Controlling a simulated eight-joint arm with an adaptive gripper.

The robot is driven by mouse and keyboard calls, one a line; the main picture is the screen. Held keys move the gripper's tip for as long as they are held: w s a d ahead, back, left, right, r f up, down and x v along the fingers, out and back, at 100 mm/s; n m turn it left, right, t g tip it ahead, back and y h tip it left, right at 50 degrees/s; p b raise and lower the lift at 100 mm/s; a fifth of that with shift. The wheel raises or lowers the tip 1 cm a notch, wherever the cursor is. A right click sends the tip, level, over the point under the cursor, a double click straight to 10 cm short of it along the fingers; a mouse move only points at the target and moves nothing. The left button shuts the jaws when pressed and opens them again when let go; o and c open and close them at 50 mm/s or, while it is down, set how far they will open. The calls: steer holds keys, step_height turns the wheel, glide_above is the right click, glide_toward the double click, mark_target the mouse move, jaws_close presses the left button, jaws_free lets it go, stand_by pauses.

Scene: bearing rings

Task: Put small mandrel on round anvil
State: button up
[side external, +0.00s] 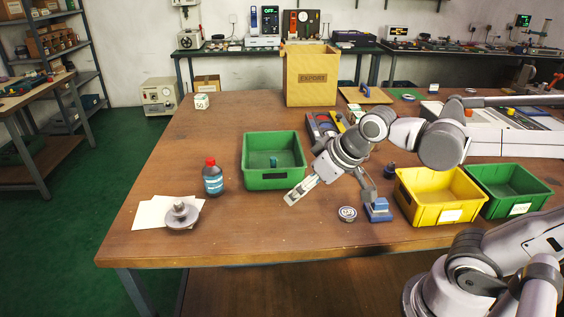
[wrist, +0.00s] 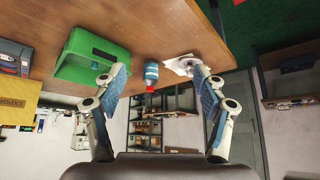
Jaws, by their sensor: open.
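A grey round stepped metal piece (side external: 182,214), probably the round anvil, lies on white paper at the table's left; it also shows in the wrist view (wrist: 188,62), near the right finger. I cannot tell for sure which thing is the small mandrel. A small dark teal upright piece (side external: 273,161) stands in the green bin (side external: 259,178), and a small dark piece (side external: 389,172) stands left of the yellow bin. My gripper (side external: 330,197) is open and empty above the table, right of the green bin. Its two blue-padded fingers are spread wide in the wrist view (wrist: 161,72).
A red-capped bottle (side external: 212,178) stands between the paper and the green bin. A round ring-like disc (side external: 347,213) and a blue block (side external: 378,211) lie below my gripper. The yellow bin (side external: 437,205) and a second green bin (side external: 512,192) stand right. The front middle table is clear.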

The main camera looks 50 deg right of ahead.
steer(key=s, duration=0.1)
steer(key=s+f, duration=0.2)
steer(key=shift+s+d, duration=0.2)
steer(key=shift+d, duration=0.2)
stand_by(1.0)
